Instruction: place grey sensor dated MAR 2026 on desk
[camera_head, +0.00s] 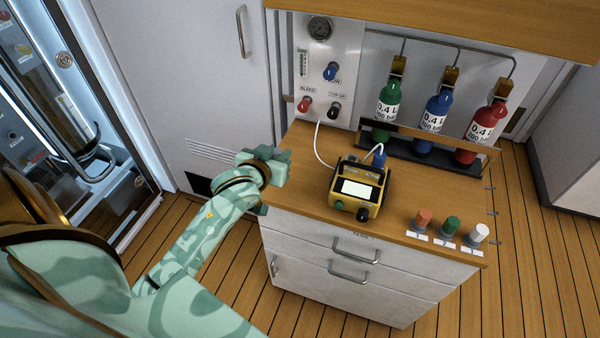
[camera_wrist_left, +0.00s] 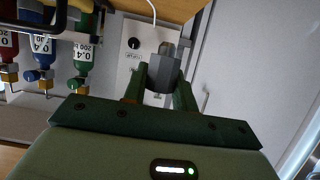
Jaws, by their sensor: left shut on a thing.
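My left gripper (camera_head: 277,165) is shut at the left edge of the wooden desk (camera_head: 430,190). In the left wrist view, my gripper (camera_wrist_left: 163,88) holds a grey sensor (camera_wrist_left: 163,72) between its two green fingers. The sensor has a dark grey faceted body and a narrower, lighter end. No date can be read on it. In the head view the sensor is hidden by the gripper. My right gripper is in neither view.
A yellow instrument (camera_head: 358,190) stands mid-desk, with a white cable to the wall panel (camera_head: 325,70). Orange (camera_head: 422,220), green (camera_head: 450,226) and white (camera_head: 477,234) capped sensors stand along the front right. Green, blue and red bottles (camera_head: 437,112) stand at the back. The desk's right middle is clear.

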